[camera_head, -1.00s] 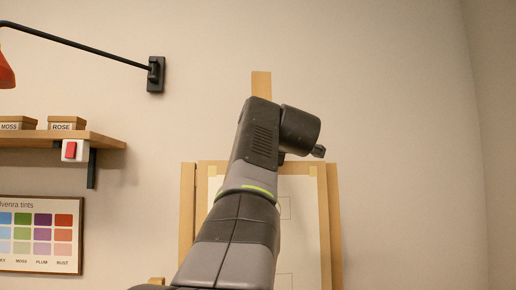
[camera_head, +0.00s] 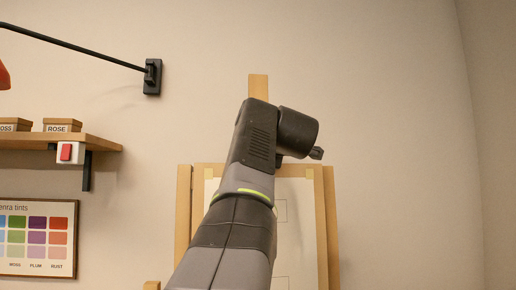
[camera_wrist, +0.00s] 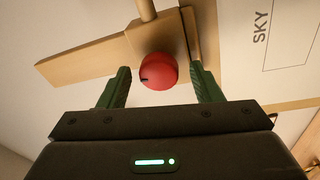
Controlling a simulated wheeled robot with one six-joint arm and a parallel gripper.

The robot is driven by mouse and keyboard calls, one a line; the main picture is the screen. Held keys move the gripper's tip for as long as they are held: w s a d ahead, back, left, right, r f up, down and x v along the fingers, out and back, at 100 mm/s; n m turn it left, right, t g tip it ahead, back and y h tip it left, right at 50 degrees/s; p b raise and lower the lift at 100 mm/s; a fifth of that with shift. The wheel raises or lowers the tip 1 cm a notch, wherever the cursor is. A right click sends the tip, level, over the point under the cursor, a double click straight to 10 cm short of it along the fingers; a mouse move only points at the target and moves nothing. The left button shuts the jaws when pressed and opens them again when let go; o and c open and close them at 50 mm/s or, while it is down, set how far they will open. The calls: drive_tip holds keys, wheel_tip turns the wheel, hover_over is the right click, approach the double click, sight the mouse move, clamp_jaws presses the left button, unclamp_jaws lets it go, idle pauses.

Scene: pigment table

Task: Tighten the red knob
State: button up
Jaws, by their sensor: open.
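The red knob (camera_wrist: 158,71) shows in the wrist view, round with a small dark mark on its left side. It sits at a wooden joint of the easel. My gripper (camera_wrist: 162,80) is open, with its two green fingers on either side of the knob's lower part. The fingers look apart from the knob, with a gap on each side. In the head view the knob and the fingers are hidden; only my arm shows in front of the easel (camera_head: 183,215).
A paper marked SKY (camera_wrist: 275,45) is on the easel to the right in the wrist view. In the head view, a wooden shelf (camera_head: 100,143) with boxes, a red switch (camera_head: 66,152), a tint chart (camera_head: 40,237) and a black lamp arm (camera_head: 85,46) are at the left. The right wall is clear.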

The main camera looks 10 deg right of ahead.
drive_tip(key=s+d+b, duration=0.1)
drive_tip(key=s+b, duration=0.1)
drive_tip(key=s, duration=1.1)
drive_tip(key=shift+s, duration=0.15)
drive_tip(key=w+a+p, duration=0.1)
drive_tip(key=w+p, duration=0.1)
drive_tip(key=w, duration=1.1)
drive_tip(key=shift+w, duration=0.4)
drive_tip(key=shift+s, duration=0.1)
